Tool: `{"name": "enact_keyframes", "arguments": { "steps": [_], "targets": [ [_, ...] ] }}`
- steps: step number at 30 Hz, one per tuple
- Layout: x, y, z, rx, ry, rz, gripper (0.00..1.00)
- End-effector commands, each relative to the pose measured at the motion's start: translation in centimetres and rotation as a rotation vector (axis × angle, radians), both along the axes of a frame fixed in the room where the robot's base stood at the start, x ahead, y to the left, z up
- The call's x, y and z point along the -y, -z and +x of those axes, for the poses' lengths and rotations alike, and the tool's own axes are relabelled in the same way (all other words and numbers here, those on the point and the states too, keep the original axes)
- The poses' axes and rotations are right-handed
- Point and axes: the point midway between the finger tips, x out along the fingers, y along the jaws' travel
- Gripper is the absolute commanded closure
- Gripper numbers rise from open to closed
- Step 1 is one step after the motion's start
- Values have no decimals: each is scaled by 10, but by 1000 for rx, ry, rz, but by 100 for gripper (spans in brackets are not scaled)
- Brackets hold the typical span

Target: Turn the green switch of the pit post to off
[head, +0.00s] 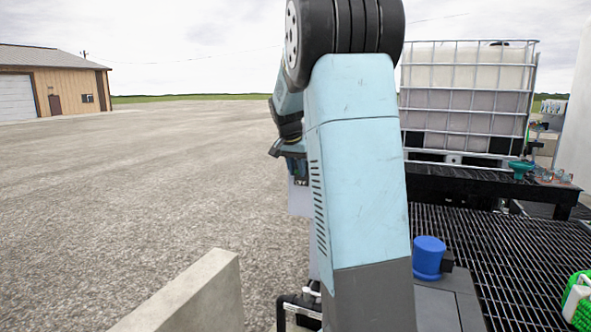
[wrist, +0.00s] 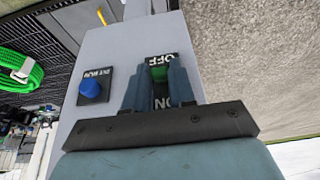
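The pit post is a grey box whose face (wrist: 105,60) fills the middle of the wrist view. Its green switch (wrist: 158,73) sits on a dark plate, with an upside-down OFF label at its upper end and an ON label at its lower end. The green part shows close to the OFF label. My gripper (wrist: 160,75) is at the plate, one finger on each side of the switch, fingers apart; whether they touch it I cannot tell. In the head view the post (head: 299,200) is mostly hidden behind my arm.
A blue knob (wrist: 91,89) on a labelled plate is left of the switch. The head view shows a blue cylinder (head: 428,257), a dark grating (head: 510,265), a caged white tank (head: 465,95) and a concrete block (head: 190,300). Open gravel lies left.

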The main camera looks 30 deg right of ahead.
Motion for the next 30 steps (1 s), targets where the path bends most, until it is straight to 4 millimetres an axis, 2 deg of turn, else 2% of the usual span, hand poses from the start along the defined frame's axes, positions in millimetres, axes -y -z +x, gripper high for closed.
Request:
{"name": "enact_keyframes", "arguments": {
  "steps": [1,7,10,11,20,30],
  "targets": [
    [0,0,0,0,0,0,81],
    [0,0,0,0,0,0,100],
    [0,0,0,0,0,0,100],
    [-6,0,0,0,-1,0,100],
    [-2,1,-1,24,-2,-30,100],
    [-5,7,-4,119,-3,-153,100]
  ]
}}
